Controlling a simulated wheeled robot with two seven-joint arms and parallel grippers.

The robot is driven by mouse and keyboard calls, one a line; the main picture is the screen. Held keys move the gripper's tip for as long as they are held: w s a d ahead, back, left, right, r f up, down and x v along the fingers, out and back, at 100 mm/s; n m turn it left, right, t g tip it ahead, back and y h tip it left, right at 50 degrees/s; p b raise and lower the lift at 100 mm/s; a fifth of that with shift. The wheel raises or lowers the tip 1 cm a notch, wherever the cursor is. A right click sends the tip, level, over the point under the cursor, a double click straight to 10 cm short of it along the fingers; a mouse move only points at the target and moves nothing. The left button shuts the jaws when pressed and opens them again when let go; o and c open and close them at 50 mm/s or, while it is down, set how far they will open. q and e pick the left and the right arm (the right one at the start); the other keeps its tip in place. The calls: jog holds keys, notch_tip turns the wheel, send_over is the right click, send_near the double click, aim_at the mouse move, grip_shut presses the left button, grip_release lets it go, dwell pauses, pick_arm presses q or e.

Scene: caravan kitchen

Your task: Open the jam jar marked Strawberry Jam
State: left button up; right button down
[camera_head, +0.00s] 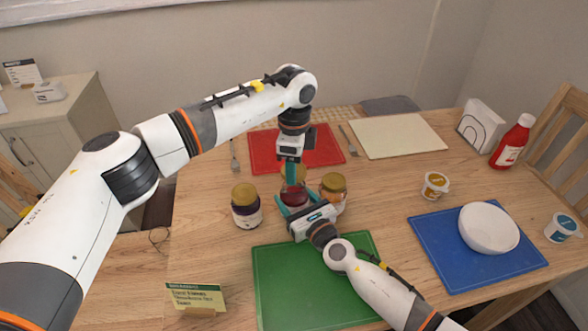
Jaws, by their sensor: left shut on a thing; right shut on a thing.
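A dark red jam jar (294,196) stands in the middle of the table, just behind the green board. My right gripper (294,205) reaches in from the front and is shut around its body. My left gripper (291,176) points straight down above this jar and is shut on what looks like its gold lid (301,172). The fingers hide much of the lid, and I cannot tell whether it is apart from the jar. A dark purple jar (246,212) with a gold lid stands to the left. Another gold-lidded jar (333,192) stands close on the right. No jar label is readable.
A green board (275,290) lies in front, a red one (262,150) behind. A blue board (435,235) with a white bowl (488,228), small tubs (435,185) and a ketchup bottle (512,142) are on the right. A sign (196,297) stands front left.

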pick_arm(q)
notch_tip(320, 180, up, 2)
pick_arm(e)
jog(key=shift+c, duration=1.3)
grip_release()
